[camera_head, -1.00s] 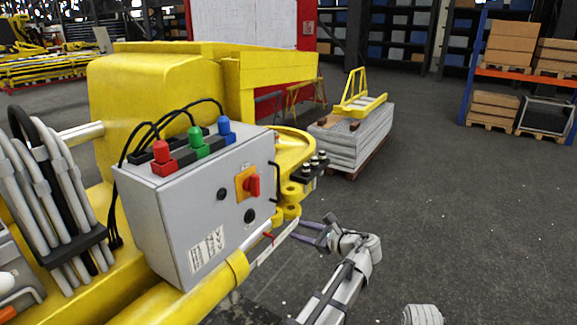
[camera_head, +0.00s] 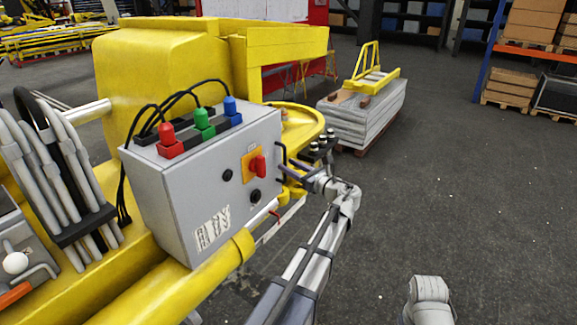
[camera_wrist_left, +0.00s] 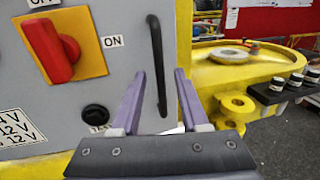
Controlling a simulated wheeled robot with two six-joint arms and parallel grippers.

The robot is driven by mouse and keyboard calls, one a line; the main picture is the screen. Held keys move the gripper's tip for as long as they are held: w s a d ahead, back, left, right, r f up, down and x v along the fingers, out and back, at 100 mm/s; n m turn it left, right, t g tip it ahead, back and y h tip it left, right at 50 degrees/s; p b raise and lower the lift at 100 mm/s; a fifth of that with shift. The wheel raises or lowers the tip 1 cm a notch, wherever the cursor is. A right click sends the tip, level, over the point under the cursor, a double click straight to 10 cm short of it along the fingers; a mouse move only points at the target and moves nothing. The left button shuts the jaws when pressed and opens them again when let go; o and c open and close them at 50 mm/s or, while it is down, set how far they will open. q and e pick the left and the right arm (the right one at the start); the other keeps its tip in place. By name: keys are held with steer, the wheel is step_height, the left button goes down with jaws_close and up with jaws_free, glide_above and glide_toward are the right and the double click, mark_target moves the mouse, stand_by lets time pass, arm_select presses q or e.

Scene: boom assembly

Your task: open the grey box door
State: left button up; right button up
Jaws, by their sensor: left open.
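The grey box (camera_head: 195,195) stands on the yellow machine, and its front door looks shut. Its black bar handle (camera_wrist_left: 157,65) is upright near the door's right edge in the left wrist view. My left gripper (camera_head: 297,171) is at the right edge of the box, beside the handle, in the head view. In the left wrist view my left gripper (camera_wrist_left: 160,80) has its two purple fingers apart, with the handle showing between them. I cannot tell how deep the handle sits between the fingers. The right gripper is not in view.
A red rotary switch (camera_head: 257,166) on a yellow plate is left of the handle. Red, green and blue plugs (camera_head: 203,120) with black cables top the box. Open floor lies further right.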

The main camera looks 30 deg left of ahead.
arm_select(q)
steer(key=shift+w+a, duration=0.15)
steer(key=shift+a, duration=0.35)
jaws_close()
stand_by(1.2)
